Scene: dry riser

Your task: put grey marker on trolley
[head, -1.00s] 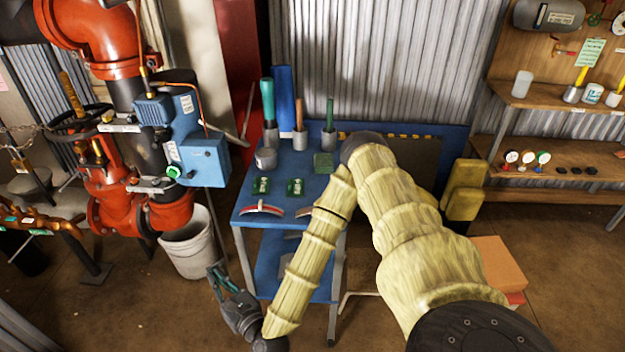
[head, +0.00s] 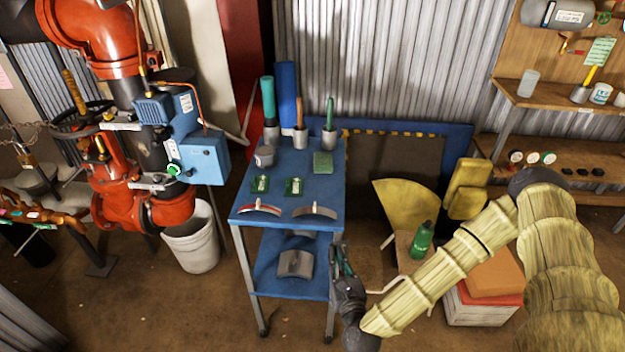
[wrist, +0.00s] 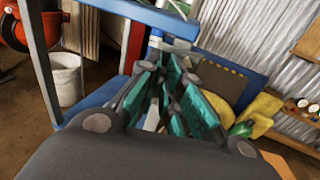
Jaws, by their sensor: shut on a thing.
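The blue trolley (head: 240,212) stands at the centre of the head view, with a top and a lower shelf. My gripper (head: 342,262) is just right of the trolley's front right leg, below the height of its top. In the wrist view my gripper (wrist: 172,68) has its teal-padded fingers close together on something thin, with the trolley (wrist: 98,122) just beyond and to the left. The held thing is mostly hidden by the fingers; it looks greyish, and I take it to be the grey marker.
A grey curved piece (head: 296,263) lies on the lower shelf. A green bottle (head: 421,240) stands to the right. A white bucket (head: 192,243) stands left.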

